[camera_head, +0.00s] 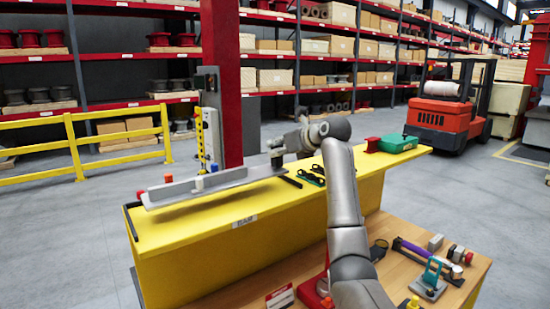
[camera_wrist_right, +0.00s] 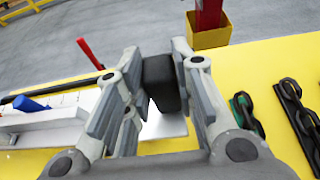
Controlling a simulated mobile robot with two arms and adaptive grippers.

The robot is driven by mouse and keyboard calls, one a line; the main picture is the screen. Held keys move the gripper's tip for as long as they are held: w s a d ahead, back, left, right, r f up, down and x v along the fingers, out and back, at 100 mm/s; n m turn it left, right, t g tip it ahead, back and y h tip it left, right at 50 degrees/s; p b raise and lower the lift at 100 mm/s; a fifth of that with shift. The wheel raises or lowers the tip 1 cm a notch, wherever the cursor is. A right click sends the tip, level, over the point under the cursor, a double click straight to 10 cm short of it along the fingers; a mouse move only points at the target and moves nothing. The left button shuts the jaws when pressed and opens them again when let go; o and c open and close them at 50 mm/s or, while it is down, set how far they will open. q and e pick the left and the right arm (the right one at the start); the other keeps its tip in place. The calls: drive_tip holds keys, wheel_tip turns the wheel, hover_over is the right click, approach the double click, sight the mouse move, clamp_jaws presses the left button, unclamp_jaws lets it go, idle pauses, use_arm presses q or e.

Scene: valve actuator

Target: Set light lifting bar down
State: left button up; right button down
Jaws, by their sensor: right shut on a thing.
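The light lifting bar (camera_head: 215,182) is a long pale grey bar lying lengthwise over the left half of the yellow bench top. Small red and blue parts show on it. My right gripper (camera_head: 277,155) is at the bar's right end. In the right wrist view my right gripper (camera_wrist_right: 158,90) is shut on a dark block (camera_wrist_right: 160,82) at the bar, whose pale body (camera_wrist_right: 45,128) shows at the left with a blue cylinder. I cannot tell whether the bar touches the bench or hangs just above it. My left gripper is not in view.
The yellow bench (camera_head: 200,228) has black chain links (camera_head: 312,175) and a green case (camera_head: 398,143) to the right of the bar. A red post (camera_head: 222,80) stands behind. A wooden table (camera_head: 395,270) with tools is in front.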

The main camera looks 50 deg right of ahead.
sight(278, 161)
drive_tip(key=shift+w+f, duration=0.25)
drive_tip(key=shift+w, duration=0.1)
drive_tip(key=f, duration=0.1)
drive_tip(key=f+p, duration=0.1)
drive_tip(key=shift+w+f, duration=0.4)
drive_tip(key=shift+s+f, duration=0.1)
drive_tip(key=shift+f, duration=0.45)
drive_tip(key=c, duration=1.2)
unclamp_jaws()
drive_tip(key=shift+a, duration=0.1)
drive_tip(key=shift+s, duration=0.1)
drive_tip(key=b+v, duration=0.4)
drive_tip(key=v, duration=0.8)
